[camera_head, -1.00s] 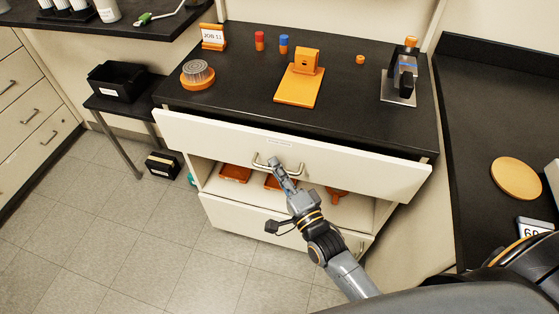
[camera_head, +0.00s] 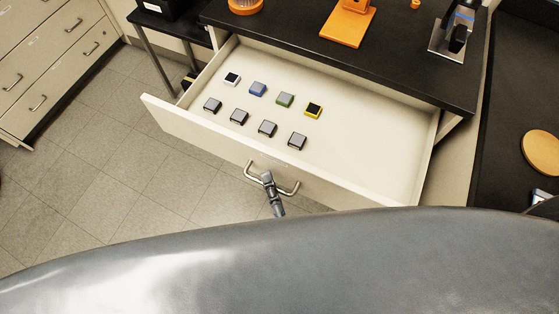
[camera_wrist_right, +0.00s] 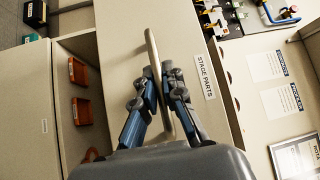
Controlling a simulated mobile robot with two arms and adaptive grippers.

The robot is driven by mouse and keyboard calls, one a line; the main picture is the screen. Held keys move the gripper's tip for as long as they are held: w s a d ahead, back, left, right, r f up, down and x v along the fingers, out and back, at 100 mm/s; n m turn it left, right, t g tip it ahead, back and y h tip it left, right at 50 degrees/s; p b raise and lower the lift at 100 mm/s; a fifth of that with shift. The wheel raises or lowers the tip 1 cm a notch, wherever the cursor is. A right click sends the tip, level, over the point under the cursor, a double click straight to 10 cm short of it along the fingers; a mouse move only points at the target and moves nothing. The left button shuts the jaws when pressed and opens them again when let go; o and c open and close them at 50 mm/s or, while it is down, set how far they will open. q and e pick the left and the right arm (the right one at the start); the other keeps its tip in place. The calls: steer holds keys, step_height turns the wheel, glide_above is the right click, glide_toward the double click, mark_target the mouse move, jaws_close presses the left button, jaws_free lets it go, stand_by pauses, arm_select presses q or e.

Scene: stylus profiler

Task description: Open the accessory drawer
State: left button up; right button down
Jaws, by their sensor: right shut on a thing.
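The accessory drawer (camera_head: 300,172) is pulled far out of the bench, and its inside shows in the head view. Several small blocks sit in it in two rows; one of them is a yellow-edged block (camera_head: 313,110). My right gripper (camera_head: 267,178) is shut on the metal bar handle (camera_head: 287,188) at the drawer front. In the right wrist view the fingers (camera_wrist_right: 160,80) close around the handle (camera_wrist_right: 155,60), beside a label reading STAGE PARTS (camera_wrist_right: 205,76). My left gripper is not in view.
The black bench top (camera_head: 400,75) holds an orange stand (camera_head: 347,25) and a small instrument (camera_head: 455,32). Another drawer cabinet (camera_head: 50,65) stands at the left. Orange trays (camera_wrist_right: 81,110) show below the drawer in the wrist view. Open floor lies left of the drawer.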

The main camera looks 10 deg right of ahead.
steer(key=shift+s+a, duration=0.55)
steer(key=shift+s, duration=0.3)
steer(key=c, duration=1.7)
jaws_free()
steer(key=v, duration=0.7)
steer(key=shift+s+d, duration=0.1)
steer(key=shift+s, duration=0.15)
